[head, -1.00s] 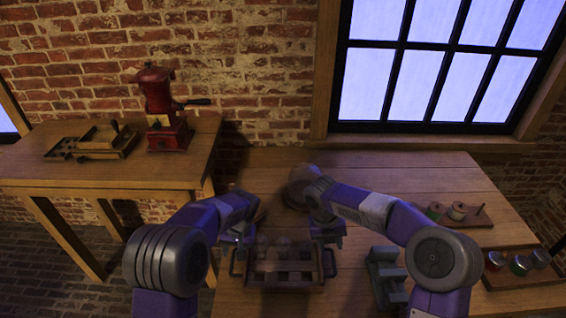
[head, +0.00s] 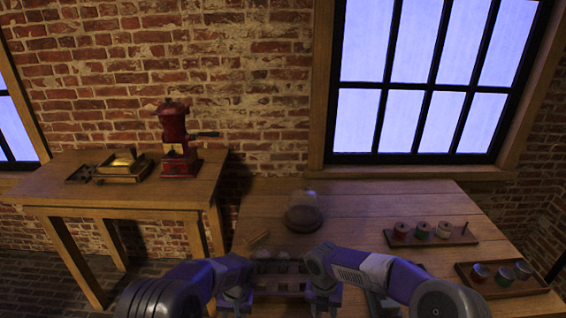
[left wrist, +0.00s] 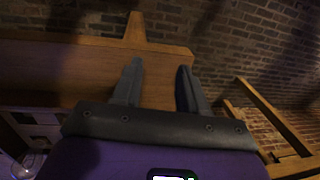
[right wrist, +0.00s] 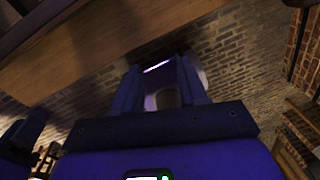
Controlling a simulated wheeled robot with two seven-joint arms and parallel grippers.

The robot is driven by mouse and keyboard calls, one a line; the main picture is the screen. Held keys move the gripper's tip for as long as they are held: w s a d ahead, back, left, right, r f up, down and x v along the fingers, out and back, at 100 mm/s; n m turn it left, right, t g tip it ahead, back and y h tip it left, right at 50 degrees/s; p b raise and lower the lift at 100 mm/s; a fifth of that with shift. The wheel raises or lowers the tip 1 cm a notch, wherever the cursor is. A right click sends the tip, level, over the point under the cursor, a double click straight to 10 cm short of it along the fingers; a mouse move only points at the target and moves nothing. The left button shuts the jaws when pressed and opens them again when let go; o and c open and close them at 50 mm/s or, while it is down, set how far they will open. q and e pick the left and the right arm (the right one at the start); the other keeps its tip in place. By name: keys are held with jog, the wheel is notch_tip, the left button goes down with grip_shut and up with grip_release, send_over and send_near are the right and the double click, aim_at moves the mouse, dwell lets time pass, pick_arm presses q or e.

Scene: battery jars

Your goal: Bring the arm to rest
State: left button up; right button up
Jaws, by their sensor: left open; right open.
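My left gripper (head: 236,300) is low in the head view, at the left end of the wooden jar rack (head: 279,286). My right gripper (head: 325,298) is at the rack's right end. In the left wrist view the left gripper (left wrist: 160,82) has its two fingers apart with nothing between them. In the right wrist view the right gripper (right wrist: 160,85) is also open, and I see no held thing. The rack's near part is cut off by the picture's bottom edge. Whether either gripper touches it I cannot tell.
A dark-based glass dome (head: 303,212) stands behind the rack. A spool holder (head: 432,236) and a tray of small jars (head: 503,280) are at the right. A red grinder (head: 178,145) stands on the left side table (head: 130,200).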

pick_arm(q)
jog(key=s+d+f+h, duration=0.2)
jog(key=s+f+h, duration=0.2)
jog(key=s+f, duration=0.85)
pick_arm(e)
jog(key=s+a+f+m+g+y, duration=0.1)
jog(key=s+a+f+m+y, duration=0.2)
jog(key=s+f+m, duration=0.4)
jog(key=s+a+f+m+y, duration=0.25)
jog(key=s+f+m, duration=0.25)
jog(key=f+m, duration=0.4)
pick_arm(q)
jog(key=s+d+f+n+h, duration=0.1)
jog(key=s+f, duration=0.3)
jog(key=s, duration=0.6)
jog(key=shift+d+f+n+t+h, duration=0.2)
jog(key=shift+d+n+t+h, duration=0.2)
jog(key=shift+d+n, duration=0.35)
pick_arm(e)
jog(key=s+d+f+m+t, duration=0.1)
jog(key=s+m, duration=0.4)
jog(key=m, duration=0.5)
jog(key=s+d+f+m+t, duration=0.1)
jog(key=s+m, duration=0.4)
jog(key=m, duration=0.5)
jog(key=shift+s+d+f, duration=0.25)
jog(key=shift+d+f, duration=0.55)
jog(key=shift+f, duration=0.55)
